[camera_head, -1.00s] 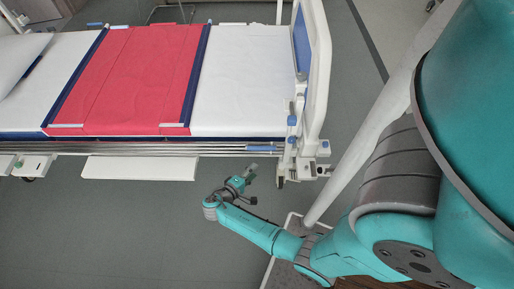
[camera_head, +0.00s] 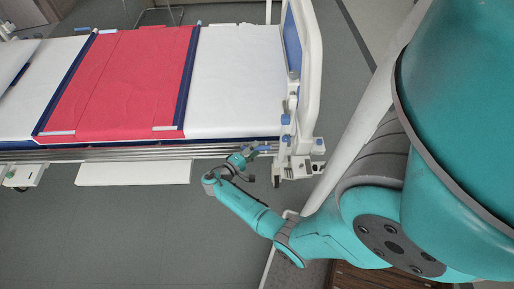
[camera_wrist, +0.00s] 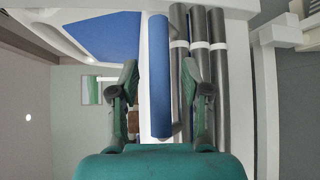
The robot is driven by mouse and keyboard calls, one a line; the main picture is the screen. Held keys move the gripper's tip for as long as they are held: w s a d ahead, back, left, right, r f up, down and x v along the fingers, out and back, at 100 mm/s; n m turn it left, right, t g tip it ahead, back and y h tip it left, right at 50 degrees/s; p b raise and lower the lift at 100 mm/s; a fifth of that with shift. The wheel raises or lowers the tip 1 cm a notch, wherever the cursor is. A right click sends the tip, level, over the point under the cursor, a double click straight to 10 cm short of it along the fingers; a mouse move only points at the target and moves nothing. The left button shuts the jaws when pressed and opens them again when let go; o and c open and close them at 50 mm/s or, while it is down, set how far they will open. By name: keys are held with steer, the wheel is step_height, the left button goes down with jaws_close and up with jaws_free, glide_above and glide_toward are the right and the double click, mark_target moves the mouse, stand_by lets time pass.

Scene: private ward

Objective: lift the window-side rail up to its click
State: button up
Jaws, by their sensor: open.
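The lowered side rail (camera_head: 120,153) is a bundle of grey bars along the near edge of the bed. I cannot tell from the frames whether this is the window side. In the wrist view, its grey tubes (camera_wrist: 217,75) with pale bands run beside a blue bar (camera_wrist: 159,80). My gripper (camera_head: 250,151) is at the rail's right end, near the foot of the bed. In the wrist view my gripper (camera_wrist: 161,95) is open. The blue bar shows between its fingers, and the right finger overlaps the tubes. Contact cannot be told.
The bed's white footboard (camera_head: 308,70) with blue parts rises just right of my gripper. A white panel (camera_head: 135,173) juts out below the rail. A red cover (camera_head: 120,80) lies across the white mattress (camera_head: 235,90). The grey floor in front of the bed is clear.

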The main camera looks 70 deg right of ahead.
steer(key=shift+x, duration=0.95)
jaws_close()
steer(key=shift+r, duration=0.1)
